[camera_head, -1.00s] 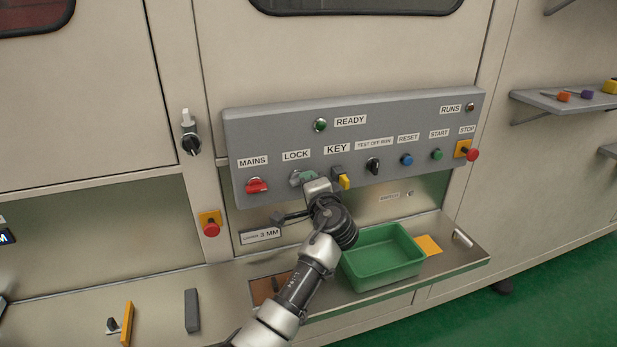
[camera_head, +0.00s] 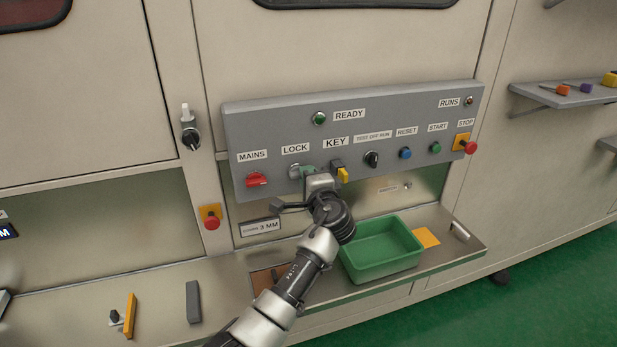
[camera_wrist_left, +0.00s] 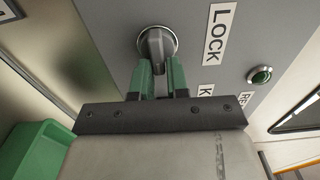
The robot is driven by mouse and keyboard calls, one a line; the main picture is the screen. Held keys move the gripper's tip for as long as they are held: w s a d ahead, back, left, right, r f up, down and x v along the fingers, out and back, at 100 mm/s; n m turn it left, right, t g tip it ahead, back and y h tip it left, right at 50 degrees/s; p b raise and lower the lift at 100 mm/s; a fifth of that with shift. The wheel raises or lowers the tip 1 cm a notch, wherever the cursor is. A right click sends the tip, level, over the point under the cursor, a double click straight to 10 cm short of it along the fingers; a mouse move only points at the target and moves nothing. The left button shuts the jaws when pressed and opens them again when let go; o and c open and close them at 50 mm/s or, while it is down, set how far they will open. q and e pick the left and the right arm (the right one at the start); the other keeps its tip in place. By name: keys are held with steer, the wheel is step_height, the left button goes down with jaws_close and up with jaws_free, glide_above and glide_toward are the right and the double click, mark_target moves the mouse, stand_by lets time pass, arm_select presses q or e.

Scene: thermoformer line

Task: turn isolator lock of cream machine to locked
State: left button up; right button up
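The LOCK knob (camera_head: 294,172) is a grey rotary switch on a round bezel under the LOCK label (camera_head: 296,149). It also shows close up in the left wrist view (camera_wrist_left: 156,45), its handle pointing down the picture toward my fingers. My left gripper (camera_head: 307,171) is at the panel, just right of the knob in the head view. In the wrist view its two green fingers (camera_wrist_left: 159,72) stand apart on either side of the handle's end, with a slim gap visible. Firm contact cannot be made out. My right gripper is not in view.
The grey panel (camera_head: 232,130) also carries a red MAINS knob (camera_head: 257,180), a yellow KEY piece (camera_head: 342,174), a black selector (camera_head: 371,159), buttons and a red STOP (camera_head: 471,147). A green bin (camera_head: 385,270) stands on the ledge below, close to my arm.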

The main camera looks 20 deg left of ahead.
arm_select(q)
steer(key=o, duration=0.4)
steer(key=shift+c, duration=0.2)
steer(key=b+v, duration=0.3)
steer(key=v, duration=0.7)
steer(key=shift+s+d, duration=0.25)
steer(key=shift+s, duration=0.05)
steer(key=shift+f, duration=0.1)
